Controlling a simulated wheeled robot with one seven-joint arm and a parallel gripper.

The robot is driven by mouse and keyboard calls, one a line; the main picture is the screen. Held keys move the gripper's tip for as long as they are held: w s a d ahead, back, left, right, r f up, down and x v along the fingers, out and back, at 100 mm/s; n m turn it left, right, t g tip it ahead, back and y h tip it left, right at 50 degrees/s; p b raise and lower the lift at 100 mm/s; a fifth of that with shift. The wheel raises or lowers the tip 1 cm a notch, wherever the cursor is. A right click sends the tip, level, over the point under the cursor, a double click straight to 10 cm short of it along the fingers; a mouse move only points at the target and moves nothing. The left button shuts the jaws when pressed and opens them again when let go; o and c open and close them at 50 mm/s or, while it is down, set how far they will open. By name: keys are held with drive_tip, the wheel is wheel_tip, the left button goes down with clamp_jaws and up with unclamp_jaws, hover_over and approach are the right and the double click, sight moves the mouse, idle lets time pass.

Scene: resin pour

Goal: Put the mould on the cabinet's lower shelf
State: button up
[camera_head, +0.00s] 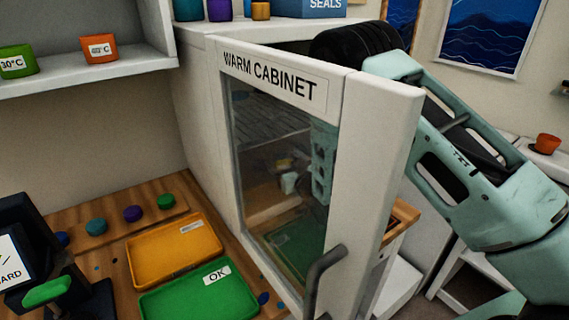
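The warm cabinet (200,110) is white, and its labelled door (385,150) stands open with a glass pane and a dark handle (318,275). A wire shelf (265,125) shows dimly through the glass. My arm reaches behind the door from the right. A pale teal part of it near my gripper (322,160) shows through the pane. The fingertips are not clear. A small whitish thing (289,182) shows low in the pane; I cannot tell whether it is the mould. I cannot make out the mould elsewhere.
An orange tray (140,270) and a green tray (160,308) marked OK lie on the wooden bench left of the door. Several coloured pucks sit behind them. A wall shelf (95,77) holds cups at upper left. A dark stand is at lower left.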

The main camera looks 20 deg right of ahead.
drive_tip(key=shift+r, duration=0.15)
drive_tip(key=shift+r+p, duration=0.25)
drive_tip(key=shift+p, duration=0.2)
drive_tip(key=b+v, duration=0.2)
drive_tip(key=v, duration=1)
drive_tip(key=shift+r+b, duration=0.2)
drive_tip(key=shift+b, duration=0.2)
drive_tip(key=shift+s, duration=0.1)
